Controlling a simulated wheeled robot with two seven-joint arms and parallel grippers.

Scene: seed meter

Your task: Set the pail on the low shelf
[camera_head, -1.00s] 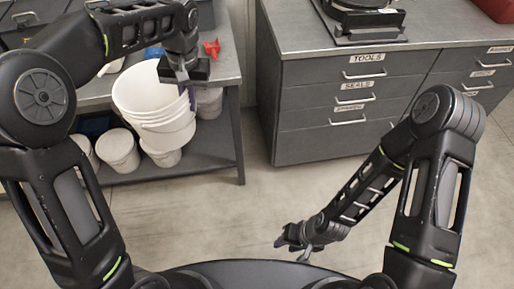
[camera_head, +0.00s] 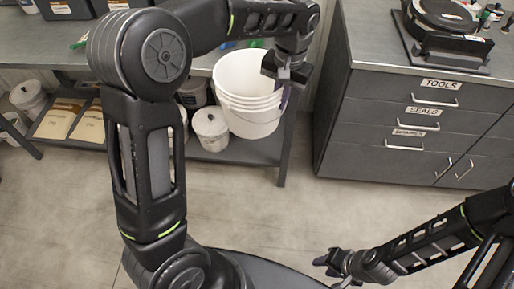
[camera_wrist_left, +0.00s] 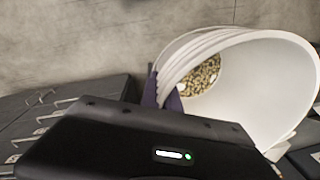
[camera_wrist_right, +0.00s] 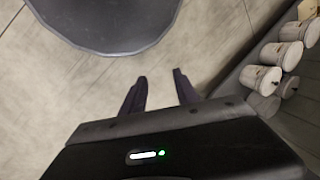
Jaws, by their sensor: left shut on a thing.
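The white pail (camera_head: 248,100) hangs from my left gripper (camera_head: 284,92), which is shut on its right rim. In the head view it is in front of the bench, overlapping the edge of the low shelf (camera_head: 262,150); I cannot tell whether it touches anything. In the left wrist view the pail (camera_wrist_left: 250,90) is tilted in the picture, with speckled seed-like contents (camera_wrist_left: 203,76) at its bottom. My right gripper (camera_head: 335,264) is low over the floor; in the right wrist view its fingers (camera_wrist_right: 160,80) are apart with nothing between them.
Lidded white tubs (camera_head: 210,128) stand on the low shelf left of the pail, and paper bags (camera_head: 58,118) lie further left. The grey drawer cabinet (camera_head: 400,110) is at the right. Open floor lies in front.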

